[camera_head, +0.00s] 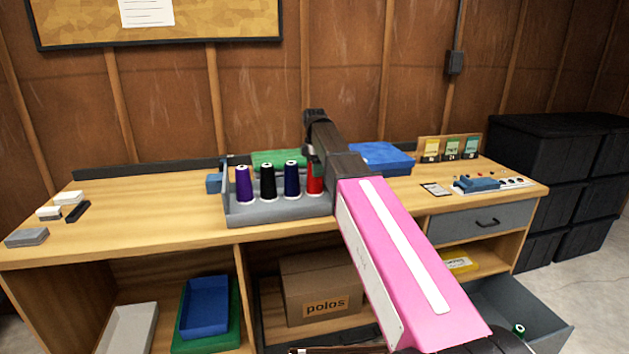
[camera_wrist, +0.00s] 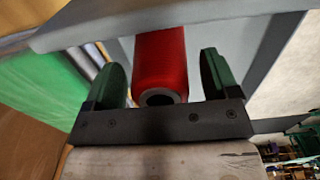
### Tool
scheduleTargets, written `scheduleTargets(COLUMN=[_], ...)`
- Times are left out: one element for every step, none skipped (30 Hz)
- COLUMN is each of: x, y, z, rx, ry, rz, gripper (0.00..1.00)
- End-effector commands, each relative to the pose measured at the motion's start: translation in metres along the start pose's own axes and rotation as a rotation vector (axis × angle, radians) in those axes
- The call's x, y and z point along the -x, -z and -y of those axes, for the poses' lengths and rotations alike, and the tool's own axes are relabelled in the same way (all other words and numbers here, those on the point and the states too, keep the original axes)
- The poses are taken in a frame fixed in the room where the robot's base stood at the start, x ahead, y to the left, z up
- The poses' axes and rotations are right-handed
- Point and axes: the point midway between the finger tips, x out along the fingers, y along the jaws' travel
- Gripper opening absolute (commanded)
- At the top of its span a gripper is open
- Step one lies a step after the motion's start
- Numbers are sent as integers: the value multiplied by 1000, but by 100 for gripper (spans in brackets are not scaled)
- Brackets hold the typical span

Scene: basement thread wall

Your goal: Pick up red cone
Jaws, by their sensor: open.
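The red cone (camera_head: 315,181) stands upright at the right end of a row of thread cones in a grey rack (camera_head: 285,210) on the workbench. My arm partly covers it in the head view. In the wrist view the red cone (camera_wrist: 161,62) lies between the two green fingers of my gripper (camera_wrist: 165,80). The fingers are open, with a visible gap on each side of the cone.
Left of the red cone stand a navy cone (camera_head: 291,179), a black cone (camera_head: 268,183) and a purple cone (camera_head: 243,185). The bench's left part is mostly clear.

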Motion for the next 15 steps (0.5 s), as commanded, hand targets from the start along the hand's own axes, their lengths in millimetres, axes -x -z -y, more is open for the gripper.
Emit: scheduleTargets(x=[-4, -4, -5, -5, -4, -4, -4, -4, -4, -4, -4, -4, -4, -4, -4], y=[0, 0, 0, 0, 0, 0, 0, 0, 0, 0, 0, 0, 0, 0, 0], z=[0, 0, 0, 0, 0, 0, 0, 0, 0, 0, 0, 0, 0, 0, 0], rx=[0, 0, 0, 0, 0, 0, 0, 0, 0, 0, 0, 0, 0, 0, 0], ry=[1, 0, 0, 0, 0, 0, 0, 0, 0, 0, 0, 0, 0, 0, 0], rz=[0, 0, 0, 0, 0, 0, 0, 0, 0, 0, 0, 0, 0, 0, 0], gripper=[81, 81, 81, 81, 81, 81, 81, 74, 61, 52, 42, 29, 23, 24, 19])
